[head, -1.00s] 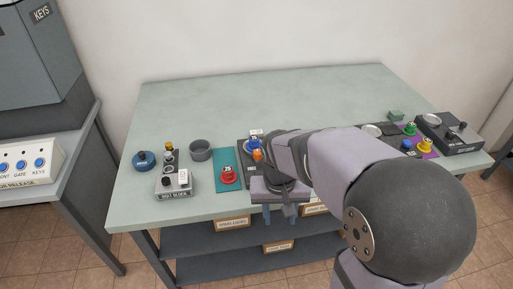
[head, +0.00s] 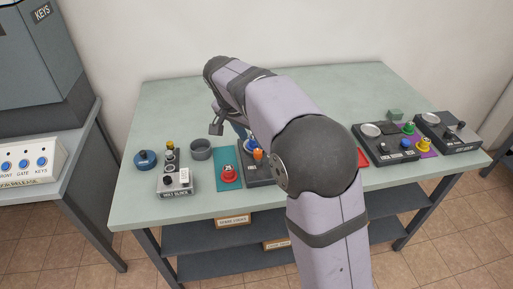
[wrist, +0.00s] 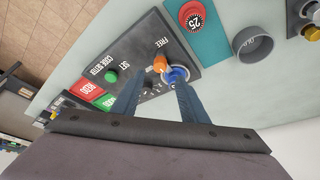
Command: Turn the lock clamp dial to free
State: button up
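A dark panel marked CODE SETTER (wrist: 122,68), with FREE and SET labels, lies on the bench; part of it also shows in the head view (head: 262,176). It carries a small orange knob (wrist: 160,63) near the word FREE, a blue dial (wrist: 177,73) beside it, and a green button (wrist: 111,76). Which of these is the lock clamp dial, I cannot tell for certain. My gripper (wrist: 159,82) is open, its two blue fingers apart. The right finger overlaps the blue dial in the wrist view; contact is unclear. In the head view my arm hides part of the panel.
A teal mat with a red dial (head: 229,174), a grey cup (head: 201,149), a bolt block (head: 174,182) and a blue round pot (head: 145,160) stand left of the panel. More dark panels (head: 384,153) stand at the right. The bench's back is mostly clear.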

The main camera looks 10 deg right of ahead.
jog(key=shift+x, duration=3.45)
grip_shut()
